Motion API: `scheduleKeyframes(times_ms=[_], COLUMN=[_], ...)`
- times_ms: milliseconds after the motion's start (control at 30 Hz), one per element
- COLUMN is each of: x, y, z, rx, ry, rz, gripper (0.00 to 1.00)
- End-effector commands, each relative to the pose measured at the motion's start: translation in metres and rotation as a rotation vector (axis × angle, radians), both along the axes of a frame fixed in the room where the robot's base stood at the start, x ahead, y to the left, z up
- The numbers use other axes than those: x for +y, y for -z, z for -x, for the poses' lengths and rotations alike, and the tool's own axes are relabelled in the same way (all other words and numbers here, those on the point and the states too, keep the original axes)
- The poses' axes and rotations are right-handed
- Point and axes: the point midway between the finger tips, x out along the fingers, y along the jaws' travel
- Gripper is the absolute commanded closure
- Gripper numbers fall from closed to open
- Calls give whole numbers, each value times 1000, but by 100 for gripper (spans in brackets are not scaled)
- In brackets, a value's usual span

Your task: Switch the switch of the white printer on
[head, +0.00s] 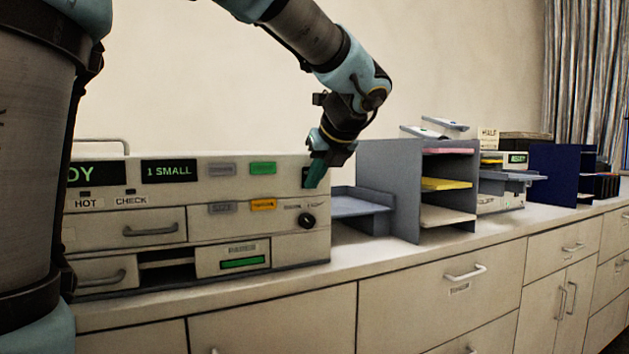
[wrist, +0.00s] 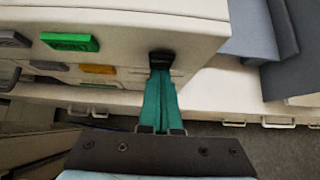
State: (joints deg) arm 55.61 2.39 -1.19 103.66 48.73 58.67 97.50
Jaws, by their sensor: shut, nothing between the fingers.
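The white printer (head: 230,185) stands on the counter at the left in the head view; its front also fills the upper left of the wrist view (wrist: 120,20). A dark switch (wrist: 160,60) sits at the right end of its front panel. My gripper (head: 315,177) is shut and empty, with its green fingers at that right end. In the wrist view the fingertips (wrist: 160,74) meet or nearly meet the lower edge of the switch; I cannot tell whether they touch. The fingers partly hide the switch in the head view, and its on or off position is unclear.
The printer has green (head: 263,168) and orange (head: 263,205) buttons and a black knob (head: 306,220). A grey tray (head: 362,206) and a grey shelf unit (head: 390,190) stand just right of it. A second machine (head: 500,203) is farther right. Open air lies before the counter.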

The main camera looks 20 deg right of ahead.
Motion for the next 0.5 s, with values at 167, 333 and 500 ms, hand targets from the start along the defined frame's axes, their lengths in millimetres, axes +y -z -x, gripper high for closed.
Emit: scheduleKeyframes(times_ms=[167,333,500], x=[0,0,1], y=[-7,-15,-18], z=[0,0,-1], rx=[0,-1,-2], ry=[0,-1,-1], rz=[0,1,1], gripper=[100,100,100])
